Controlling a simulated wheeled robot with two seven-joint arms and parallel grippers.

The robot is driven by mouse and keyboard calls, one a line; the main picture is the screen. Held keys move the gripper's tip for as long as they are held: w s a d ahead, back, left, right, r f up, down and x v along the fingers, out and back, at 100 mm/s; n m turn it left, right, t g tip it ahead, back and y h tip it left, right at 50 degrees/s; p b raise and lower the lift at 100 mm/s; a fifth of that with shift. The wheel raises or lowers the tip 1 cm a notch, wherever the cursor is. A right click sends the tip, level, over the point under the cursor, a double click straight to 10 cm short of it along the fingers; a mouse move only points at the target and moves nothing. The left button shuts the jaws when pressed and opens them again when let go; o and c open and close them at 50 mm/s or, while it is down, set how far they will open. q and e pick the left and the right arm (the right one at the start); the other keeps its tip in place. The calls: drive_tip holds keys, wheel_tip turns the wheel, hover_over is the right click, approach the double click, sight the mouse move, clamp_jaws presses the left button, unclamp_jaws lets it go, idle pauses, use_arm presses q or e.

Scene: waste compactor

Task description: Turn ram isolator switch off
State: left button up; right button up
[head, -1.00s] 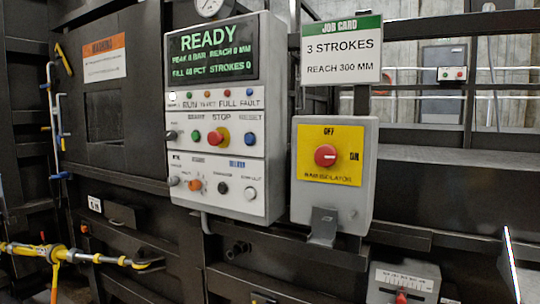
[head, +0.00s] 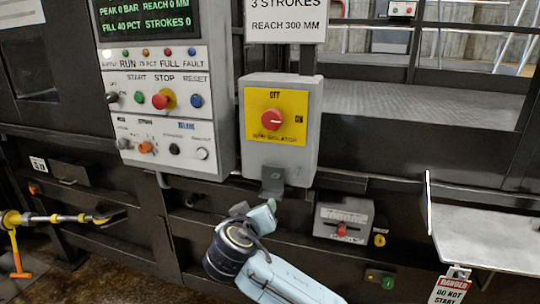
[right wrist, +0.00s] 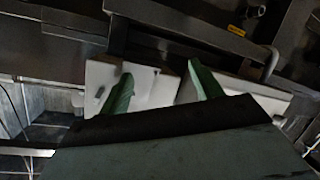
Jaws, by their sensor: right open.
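The ram isolator is a grey box (head: 308,140) with a yellow plate (head: 256,130) and a round red knob (head: 271,121). OFF is marked above the knob and ON to its right; the knob's pale mark points right, toward ON. A grey bracket (head: 271,182) hangs below the box. My right arm comes in from the bottom, with its gripper (head: 258,217) just below the bracket, apart from the knob. In the right wrist view its two green fingers (right wrist: 160,82) are spread with nothing seen held between them. My left gripper is out of view.
The control panel (head: 222,145) with buttons and a screen stands left of the isolator. A job card (head: 287,22) is above it. A pale shelf (head: 490,240) with a danger tag (head: 449,291) juts out at right.

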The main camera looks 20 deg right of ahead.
sight(271, 120)
drive_tip(key=s+a+r+m+t+h+p, duration=0.1)
drive_tip(key=s+r+m, duration=0.15)
drive_tip(key=r, duration=0.75)
drive_tip(key=s+a+r+m+t+h+p, duration=0.15)
drive_tip(key=s+r, duration=0.25)
drive_tip(key=r, duration=0.6)
drive_tip(key=shift+m, duration=0.5)
drive_tip(key=x, duration=0.4)
drive_tip(key=p+x, duration=0.1)
drive_tip(key=x, duration=0.4)
drive_tip(key=d+p+x, duration=0.1)
drive_tip(key=x, duration=0.3)
drive_tip(key=shift+d, duration=0.15)
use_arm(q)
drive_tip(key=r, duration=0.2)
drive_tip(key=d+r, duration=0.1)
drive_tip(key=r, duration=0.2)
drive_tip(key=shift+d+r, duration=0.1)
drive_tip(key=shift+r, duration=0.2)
use_arm(e)
drive_tip(key=c, duration=1)
drive_tip(key=shift+f, duration=0.1)
